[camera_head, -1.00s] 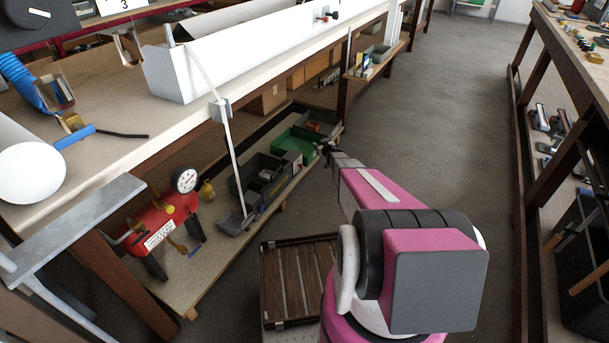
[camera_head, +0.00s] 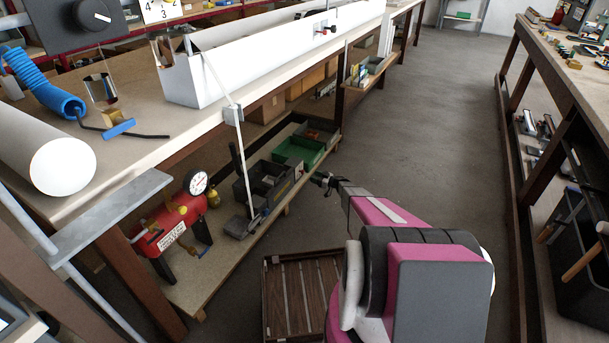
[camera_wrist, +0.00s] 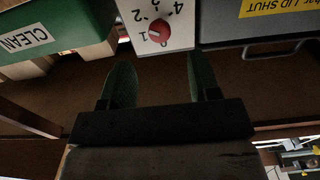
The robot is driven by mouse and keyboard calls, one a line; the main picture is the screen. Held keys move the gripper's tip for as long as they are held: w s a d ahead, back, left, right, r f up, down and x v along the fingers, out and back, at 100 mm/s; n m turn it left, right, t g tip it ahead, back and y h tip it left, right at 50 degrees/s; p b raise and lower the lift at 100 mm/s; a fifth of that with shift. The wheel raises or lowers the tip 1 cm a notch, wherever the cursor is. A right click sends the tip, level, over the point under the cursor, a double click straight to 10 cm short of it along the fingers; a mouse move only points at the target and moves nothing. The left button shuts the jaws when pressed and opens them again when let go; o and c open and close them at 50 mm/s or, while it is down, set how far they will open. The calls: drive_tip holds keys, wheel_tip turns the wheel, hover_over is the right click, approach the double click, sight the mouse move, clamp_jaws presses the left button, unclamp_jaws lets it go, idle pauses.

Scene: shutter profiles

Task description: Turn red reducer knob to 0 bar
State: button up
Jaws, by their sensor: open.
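The red reducer knob (camera_wrist: 158,32) shows in the wrist view on a white plate (camera_wrist: 178,38) with printed numbers around it. A small pale mark shows on the knob, but its exact setting is too small to read surely. My gripper (camera_wrist: 161,72) is open and empty. Its two dark green fingers lie apart, below the knob in the picture, and do not touch it. In the head view my gripper (camera_head: 322,180) is low beside the lower shelf, near the grey bins. The knob is too small to make out there.
In the wrist view a green box (camera_wrist: 60,38) marked CLEAN is left of the plate and a grey lidded box (camera_wrist: 255,25) right of it. In the head view a red tank (camera_head: 172,226) stands on the lower shelf (camera_head: 215,275). A slatted crate (camera_head: 300,295) lies on the floor.

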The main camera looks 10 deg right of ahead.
sight(302, 171)
drive_tip(key=x, duration=0.7)
drive_tip(key=shift+w+a, duration=0.25)
drive_tip(key=c, duration=0.9)
drive_tip(key=shift+n, duration=0.3)
drive_tip(key=n, duration=2.3)
drive_tip(key=shift+r, duration=0.1)
drive_tip(key=shift+n, duration=0.3)
